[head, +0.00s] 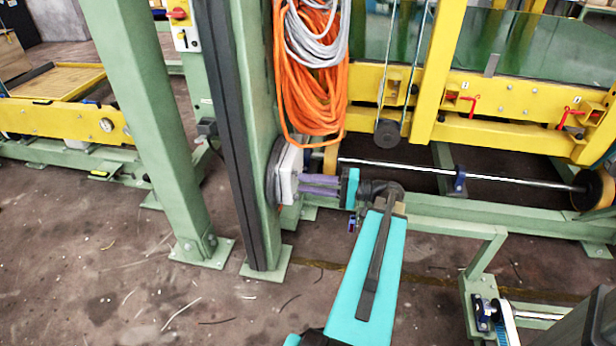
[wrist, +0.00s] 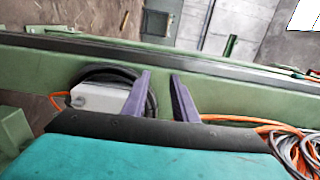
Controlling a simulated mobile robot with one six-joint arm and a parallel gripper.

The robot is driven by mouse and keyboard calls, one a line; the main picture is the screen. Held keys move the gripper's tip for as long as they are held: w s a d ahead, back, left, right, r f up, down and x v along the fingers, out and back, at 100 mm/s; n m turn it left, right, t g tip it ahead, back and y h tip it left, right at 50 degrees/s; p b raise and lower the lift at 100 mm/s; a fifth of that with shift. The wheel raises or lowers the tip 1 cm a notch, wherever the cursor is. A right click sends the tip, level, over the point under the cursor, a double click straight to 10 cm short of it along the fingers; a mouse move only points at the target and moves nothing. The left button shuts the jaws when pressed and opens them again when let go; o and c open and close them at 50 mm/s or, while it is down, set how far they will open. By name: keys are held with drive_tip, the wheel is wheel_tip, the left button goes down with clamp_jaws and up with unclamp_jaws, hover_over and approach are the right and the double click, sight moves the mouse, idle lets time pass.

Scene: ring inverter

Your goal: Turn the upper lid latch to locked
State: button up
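My gripper (head: 302,184) reaches left towards a green post in the head view, its two purple fingers one above the other with a narrow gap. In the wrist view my gripper (wrist: 161,76) is open, with nothing between the fingers. A small pale grey box (head: 290,172) is mounted on the post by the fingertips. It shows left of the fingers in the wrist view (wrist: 100,97), with a black cable loop around it. The near finger overlaps part of the loop there; contact cannot be told. I cannot make out a lid latch or its position.
The green post (head: 257,130) carries hanging orange and grey cables (head: 312,85) just above my gripper. A yellow frame (head: 500,100) with red clamps stands at the right, above a metal rod (head: 410,170). Bare floor (head: 100,270) with scraps lies at the lower left.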

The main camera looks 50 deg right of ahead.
drive_tip(key=shift+s+a+r+p, duration=0.1)
drive_tip(key=shift+s+a+p, duration=0.05)
drive_tip(key=shift+s+a, duration=0.7)
drive_tip(key=shift+s+a+r+p, duration=0.15)
drive_tip(key=shift+s+a, duration=0.5)
drive_tip(key=shift+s, duration=0.4)
drive_tip(key=shift+f, duration=0.1)
drive_tip(key=m+p, duration=0.2)
drive_tip(key=m, duration=1.3)
approach(295, 172)
drive_tip(key=d+v, duration=0.1)
drive_tip(key=v, duration=0.6)
drive_tip(key=shift+w+a+f, duration=0.1)
drive_tip(key=shift+a+f, duration=0.05)
drive_tip(key=shift+f, duration=0.1)
drive_tip(key=shift+w+a, duration=0.1)
drive_tip(key=shift+w, duration=0.05)
drive_tip(key=b+x, duration=0.3)
drive_tip(key=x, duration=1)
drive_tip(key=shift+w, duration=0.2)
drive_tip(key=shift+a, duration=0.1)
clamp_jaws()
